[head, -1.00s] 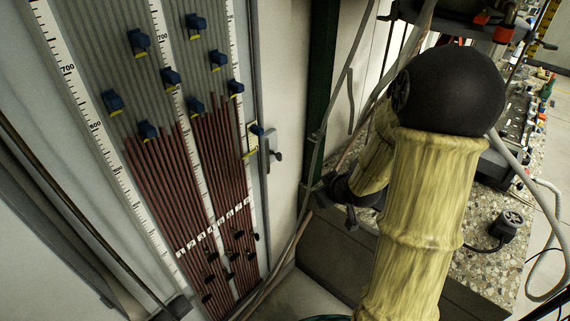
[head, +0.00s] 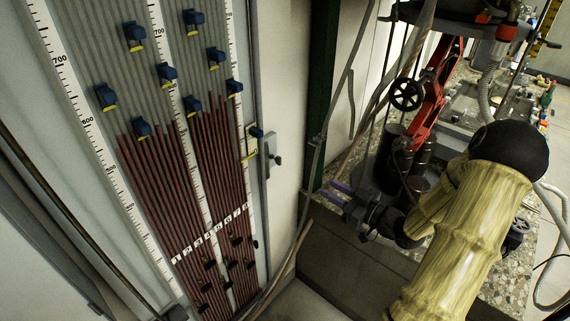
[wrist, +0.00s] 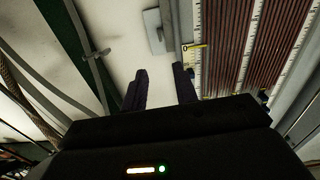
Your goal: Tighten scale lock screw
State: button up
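The tube panel (head: 165,70) stands on the left in the head view, with white scale strips and red-filled tubes. I cannot tell which knob is the scale lock screw. In the wrist view the grey plate (wrist: 154,32) and the yellow pointer marked 0 (wrist: 194,46) lie ahead of the fingertips. My gripper (wrist: 160,70) is open and empty. In the head view its purple fingers (head: 331,193) point toward the panel, apart from it.
Several blue clips (head: 133,36) with yellow pointers sit on the panel. A dark green post (head: 320,95) and hanging hoses stand between panel and arm. A speckled bench (head: 510,275) with a red stand (head: 430,100) and handwheel (head: 406,94) is at the right.

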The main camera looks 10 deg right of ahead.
aim_at(278, 160)
jog(key=p+x, duration=0.2)
jog(key=x, duration=1.5)
jog(key=shift+w+a, duration=0.15)
grip_shut()
